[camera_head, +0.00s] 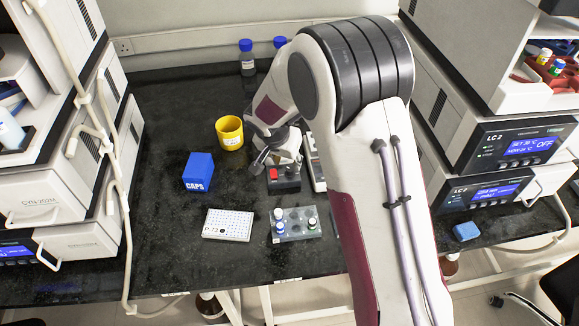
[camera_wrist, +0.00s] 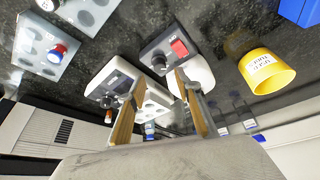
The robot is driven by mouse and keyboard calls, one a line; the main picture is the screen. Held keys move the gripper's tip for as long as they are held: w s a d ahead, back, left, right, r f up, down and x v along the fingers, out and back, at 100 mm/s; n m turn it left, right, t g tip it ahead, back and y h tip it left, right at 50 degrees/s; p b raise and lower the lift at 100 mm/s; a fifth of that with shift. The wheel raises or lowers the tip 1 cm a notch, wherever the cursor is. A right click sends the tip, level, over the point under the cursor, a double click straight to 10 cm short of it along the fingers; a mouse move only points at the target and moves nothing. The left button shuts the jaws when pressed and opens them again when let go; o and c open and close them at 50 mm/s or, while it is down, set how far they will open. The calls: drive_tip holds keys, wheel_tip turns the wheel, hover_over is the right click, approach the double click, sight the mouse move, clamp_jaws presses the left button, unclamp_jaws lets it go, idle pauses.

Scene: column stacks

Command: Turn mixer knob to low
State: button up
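The mixer is a small device with a dark front panel (camera_wrist: 172,42), seen in the wrist view, with a red switch (camera_wrist: 179,47) and a dark round knob (camera_wrist: 159,63). In the head view its dark front (camera_head: 284,184) shows below my gripper (camera_head: 262,160), which partly covers it. My gripper is open in the wrist view (camera_wrist: 160,80), with its two fingers apart and nothing between them. The knob appears between the fingertips and a little beyond them; I cannot tell whether they touch. The knob's setting is too small to read.
A white device with a screen (camera_wrist: 115,78) stands close beside the mixer. A yellow cup (camera_head: 229,133), blue caps box (camera_head: 198,172), white well plate (camera_head: 227,225) and vial rack (camera_head: 298,224) are nearby. Blue-capped bottles (camera_head: 246,58) stand behind. Instrument stacks flank the bench.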

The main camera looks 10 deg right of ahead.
sight(290, 168)
drive_tip(key=shift+x, duration=2.8)
drive_tip(key=shift+c, duration=0.4)
clamp_jaws()
